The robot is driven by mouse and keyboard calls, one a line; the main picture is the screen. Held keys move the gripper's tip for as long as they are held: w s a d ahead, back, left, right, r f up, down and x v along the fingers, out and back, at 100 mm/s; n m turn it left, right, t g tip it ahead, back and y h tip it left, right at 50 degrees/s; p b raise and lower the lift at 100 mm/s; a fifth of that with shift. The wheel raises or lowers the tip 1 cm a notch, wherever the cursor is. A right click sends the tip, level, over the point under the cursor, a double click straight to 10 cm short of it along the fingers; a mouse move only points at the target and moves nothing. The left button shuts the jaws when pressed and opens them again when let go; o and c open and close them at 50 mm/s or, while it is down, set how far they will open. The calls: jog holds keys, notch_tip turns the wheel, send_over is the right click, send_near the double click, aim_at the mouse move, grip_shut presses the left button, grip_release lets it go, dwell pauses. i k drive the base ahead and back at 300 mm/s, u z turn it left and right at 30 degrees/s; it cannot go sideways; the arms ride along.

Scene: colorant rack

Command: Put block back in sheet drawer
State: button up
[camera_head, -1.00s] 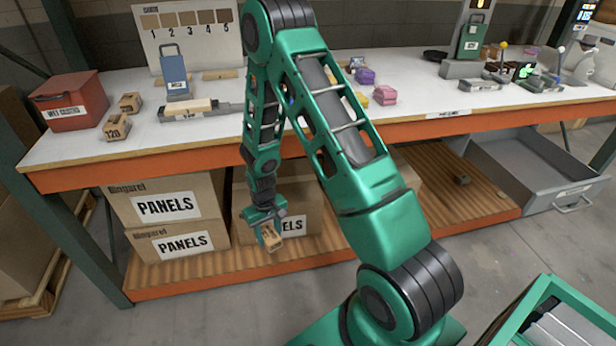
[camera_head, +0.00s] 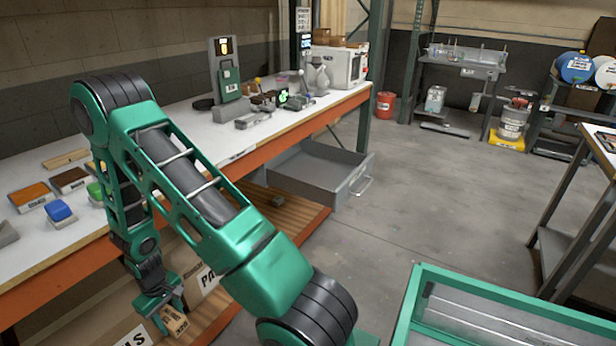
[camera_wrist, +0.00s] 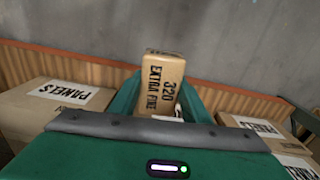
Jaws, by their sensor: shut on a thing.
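My gripper (camera_head: 160,304) is shut on a tan sanding block (camera_head: 175,322) at the lower left of the head view, low beside the bench's lower shelf. In the wrist view the block (camera_wrist: 164,84) stands out between the fingers, with "320 EXTRA FINE" printed on it. The grey drawer (camera_head: 319,186) under the bench is pulled open, right of and beyond my gripper. What I see of its inside looks empty.
The workbench top (camera_head: 190,125) carries coloured blocks, a green device and a white box. Cardboard panel boxes (camera_wrist: 55,105) lie on the lower shelf. A green-framed bin (camera_head: 480,315) is at the lower right. Open floor (camera_head: 420,190) lies right of the drawer.

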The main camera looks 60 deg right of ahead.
aim_at(326, 171)
jog(key=z, duration=0.05)
jog(key=k, duration=1.45)
jog(key=z, duration=1.35)
jog(key=i, duration=1)
